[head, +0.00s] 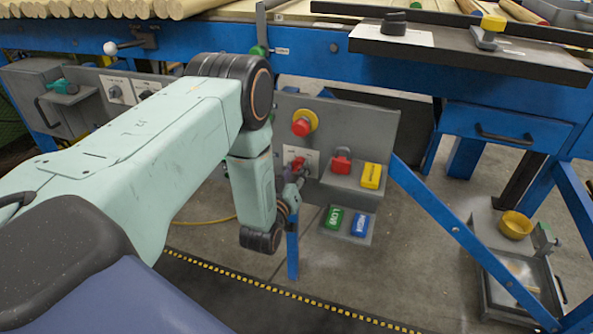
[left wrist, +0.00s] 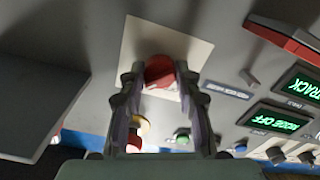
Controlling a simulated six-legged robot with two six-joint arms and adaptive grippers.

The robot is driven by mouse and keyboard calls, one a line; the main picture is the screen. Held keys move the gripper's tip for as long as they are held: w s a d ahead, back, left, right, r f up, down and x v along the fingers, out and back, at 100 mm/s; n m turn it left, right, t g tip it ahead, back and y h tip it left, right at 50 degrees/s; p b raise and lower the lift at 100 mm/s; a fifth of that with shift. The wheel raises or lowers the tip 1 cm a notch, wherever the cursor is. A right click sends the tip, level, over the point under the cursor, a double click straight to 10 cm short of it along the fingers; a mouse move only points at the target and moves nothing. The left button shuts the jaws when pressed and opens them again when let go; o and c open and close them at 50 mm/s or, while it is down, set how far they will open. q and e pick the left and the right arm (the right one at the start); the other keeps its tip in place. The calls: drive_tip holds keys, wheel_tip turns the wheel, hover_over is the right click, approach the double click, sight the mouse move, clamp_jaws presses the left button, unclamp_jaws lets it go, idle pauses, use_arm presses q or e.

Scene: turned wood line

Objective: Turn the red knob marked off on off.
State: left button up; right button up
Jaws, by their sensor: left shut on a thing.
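The red knob (head: 298,163) sits on a pale label plate on the grey panel (head: 355,117) under the bench. In the left wrist view the red knob (left wrist: 160,71) shows between my fingertips, in front of its cream plate (left wrist: 190,47). My left gripper (head: 296,172) is at the panel, and its fingers (left wrist: 161,80) are shut on the knob from both sides. The fingers hide the knob's sides, and I cannot read the marking on its plate or tell which way it points. My right gripper is in neither view.
A red mushroom button (head: 301,127) on a yellow collar is just above the knob. A shelf to the right holds a red piece (head: 342,160) and a yellow block (head: 371,175). Green (head: 333,217) and blue (head: 360,225) blocks sit lower. A blue diagonal brace (head: 455,232) stands at right.

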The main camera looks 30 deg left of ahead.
use_arm(q)
drive_tip(key=shift+n, duration=0.3)
drive_tip(key=n, duration=0.3)
drive_tip(key=shift+n, duration=0.4)
drive_tip(key=n+b, duration=0.1)
drive_tip(key=n, duration=0.3)
drive_tip(key=shift+n, duration=0.3)
drive_tip(key=n+b, duration=0.1)
drive_tip(key=n, duration=0.3)
drive_tip(key=shift+d+n+b, duration=0.1)
drive_tip(key=shift+n+b, duration=0.65)
drive_tip(key=shift+n, duration=1.65)
drive_tip(key=o, duration=1.2)
drive_tip(key=shift+c, duration=0.2)
